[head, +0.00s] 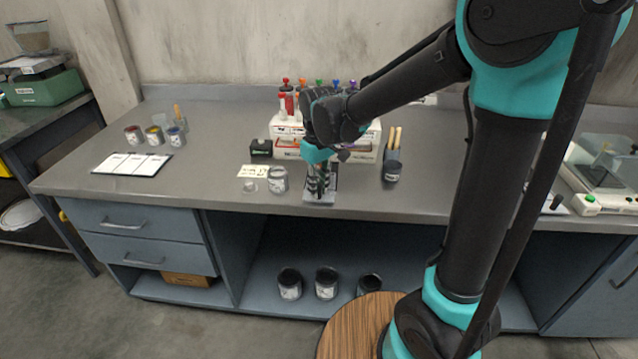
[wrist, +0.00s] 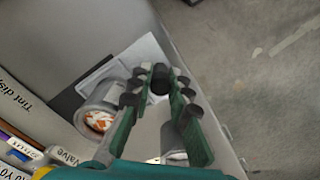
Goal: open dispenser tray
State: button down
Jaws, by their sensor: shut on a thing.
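The white tint dispenser (head: 287,148) stands against the wall at the back of the bench, with coloured-topped bottles on it. Its side also shows at the left of the wrist view (wrist: 28,118). The dispenser tray (head: 319,199) appears as a pale plate low in front of it, near the bench's front edge. My gripper (head: 319,190) points down at this tray, its fingers closed around a small dark part (wrist: 160,79), apparently the tray's handle. My arm and gripper hide part of the dispenser front and the join with the tray.
A grey can (head: 278,180) stands close left of my gripper. A small black box (head: 261,147), white labels (head: 253,171) and a dark cup with brushes (head: 392,171) are nearby. The left bench middle is mostly clear.

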jog(key=c, duration=1.7)
grip_release()
notch_tip(320, 180, up, 12)
